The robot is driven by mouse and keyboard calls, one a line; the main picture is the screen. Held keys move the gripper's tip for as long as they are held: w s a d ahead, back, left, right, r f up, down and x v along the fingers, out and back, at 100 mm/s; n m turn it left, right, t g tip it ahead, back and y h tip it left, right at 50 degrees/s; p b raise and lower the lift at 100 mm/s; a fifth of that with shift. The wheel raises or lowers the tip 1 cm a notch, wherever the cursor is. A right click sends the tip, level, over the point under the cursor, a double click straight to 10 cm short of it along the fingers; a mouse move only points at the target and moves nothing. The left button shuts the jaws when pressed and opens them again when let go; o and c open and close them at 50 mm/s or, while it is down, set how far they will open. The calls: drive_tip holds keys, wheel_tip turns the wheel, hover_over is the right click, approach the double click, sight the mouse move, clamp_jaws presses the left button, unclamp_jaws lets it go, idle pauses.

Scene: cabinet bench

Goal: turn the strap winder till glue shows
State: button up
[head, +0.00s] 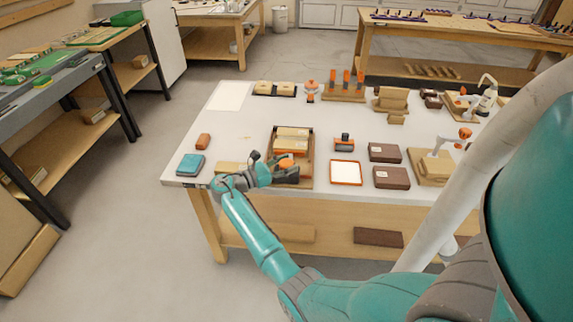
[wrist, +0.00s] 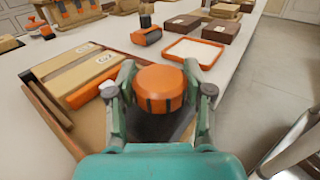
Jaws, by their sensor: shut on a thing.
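The strap winder appears as a round orange knob (wrist: 160,84) with dark marks on its side; it also shows small in the head view (head: 286,163). My gripper (wrist: 160,76) is shut on the knob, one finger on each side. In the head view, my gripper (head: 283,173) reaches in from the left at the front of a brown wooden tray (head: 310,152). Two pale wooden blocks (wrist: 72,66) lie side by side in the tray, just beyond the knob. I see no clear glue along the seams. The knob's lower part and base are hidden by my gripper.
An orange-rimmed white tray (head: 345,173) and an orange-and-black tool (head: 344,142) lie to the right, with dark brown boxes (head: 391,178) beyond. A teal box (head: 190,165) and an orange block (head: 203,141) sit left. The table's front edge is close.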

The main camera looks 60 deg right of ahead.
sight(287, 163)
drive_tip(key=shift+m+g+y, duration=1.7)
drive_tip(key=shift+g, duration=0.3)
drive_tip(key=o, duration=1.2)
drive_tip(key=shift+c, duration=0.2)
wheel_tip(287, 163, up, 10)
drive_tip(key=shift+f, duration=0.1)
